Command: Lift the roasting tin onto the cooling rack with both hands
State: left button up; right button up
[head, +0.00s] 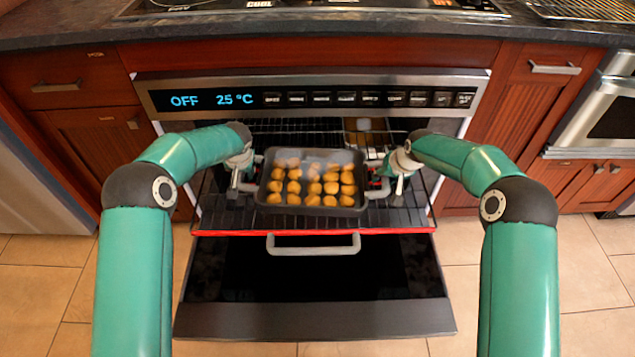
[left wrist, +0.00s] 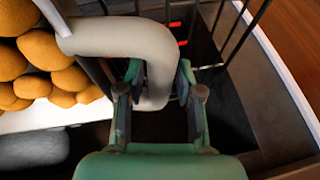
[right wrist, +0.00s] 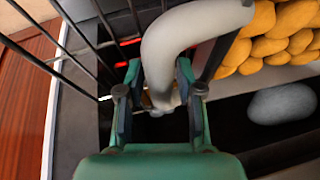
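The roasting tin (head: 312,210) is dark, full of round golden pieces, and sits on the pulled-out oven shelf. It has a pale looped handle at each end, seen in the left wrist view (left wrist: 112,37) and the right wrist view (right wrist: 185,32). My left gripper (head: 242,172) is at the left handle, its fingers apart on either side of the bar. My right gripper (head: 388,172) is at the right handle, also with its fingers apart around the bar. Neither looks closed on its handle. The cooling rack (head: 585,9) is a wire grid on the counter at the upper right.
The red-edged wire shelf (head: 400,216) projects above the lowered oven door (head: 315,318) with its grey handle (head: 313,249). A light-coloured item (head: 366,130) stands farther back in the oven. The control panel (head: 315,97) and counter edge (head: 300,28) are above. A hob lies on the counter.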

pick_arm(q)
grip_shut()
pick_arm(e)
grip_shut()
pick_arm(q)
jog(key=shift+w+r, duration=0.1)
jog(key=shift+r, duration=0.15)
pick_arm(e)
jog(key=shift+w+r, duration=0.1)
jog(key=shift+r, duration=0.2)
